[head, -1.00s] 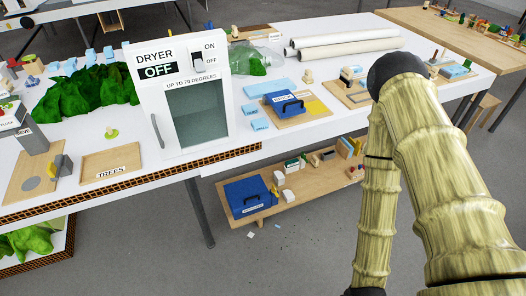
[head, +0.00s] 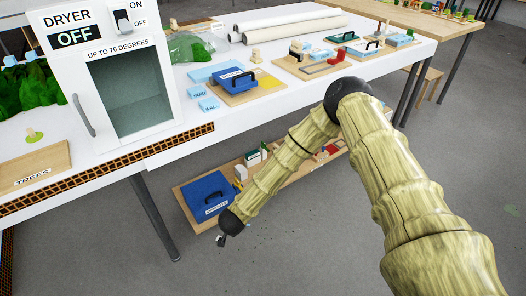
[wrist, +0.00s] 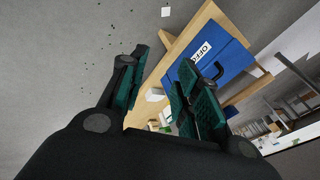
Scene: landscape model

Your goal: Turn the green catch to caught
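I cannot make out a green catch for certain in either view. A small item with a green top (head: 343,37) stands on the white table at the back right in the head view, too small to tell what it is. My gripper (head: 222,240) hangs low in front of the lower wooden shelf, just left of my arm's lower end.
The white dryer (head: 130,90) with its switch stands on the white table (head: 270,120) at left, marked OFF. Another blue case (head: 235,82) lies on a wooden board there. A table leg (head: 152,215) stands left of the shelf (head: 187,208). The grey floor in front is mostly clear.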

